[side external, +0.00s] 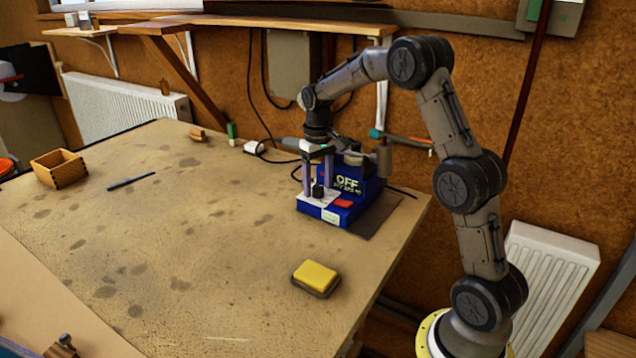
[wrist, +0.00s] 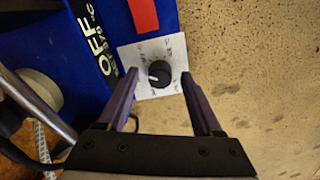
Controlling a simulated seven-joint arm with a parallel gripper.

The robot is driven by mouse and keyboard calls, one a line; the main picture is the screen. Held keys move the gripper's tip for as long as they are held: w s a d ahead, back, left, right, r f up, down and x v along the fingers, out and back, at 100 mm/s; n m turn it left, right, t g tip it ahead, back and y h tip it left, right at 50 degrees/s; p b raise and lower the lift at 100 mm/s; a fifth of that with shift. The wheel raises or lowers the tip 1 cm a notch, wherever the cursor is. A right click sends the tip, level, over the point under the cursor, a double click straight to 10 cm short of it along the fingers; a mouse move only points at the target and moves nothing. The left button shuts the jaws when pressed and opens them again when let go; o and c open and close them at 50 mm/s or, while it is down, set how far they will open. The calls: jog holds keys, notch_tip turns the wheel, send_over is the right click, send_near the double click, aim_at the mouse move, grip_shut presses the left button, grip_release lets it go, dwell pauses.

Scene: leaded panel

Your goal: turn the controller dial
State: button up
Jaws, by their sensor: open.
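The controller (side external: 340,212) is a blue box with a display reading OFF, near the right end of the bench. Its dial (wrist: 159,74) is a black knob with a white pointer mark, on a white marked plate (wrist: 135,55). The dial also shows in the side view (side external: 318,191). My gripper (wrist: 160,88) is open and points down over the controller. In the wrist view the dial shows between the two fingertips, with a gap on each side. I cannot tell how far above the dial the fingertips are.
A soldering iron with a teal part (side external: 376,134) sits behind the controller. A yellow sponge (side external: 315,275) in a dark tray lies in front. A wooden box (side external: 59,168) and a dark pen-like rod (side external: 131,181) lie to the left. The bench middle is clear.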

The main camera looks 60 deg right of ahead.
grip_shut()
jog(key=shift+m, duration=0.3)
jog(key=shift+r+m, duration=0.1)
jog(key=shift+m, duration=2.5)
grip_release()
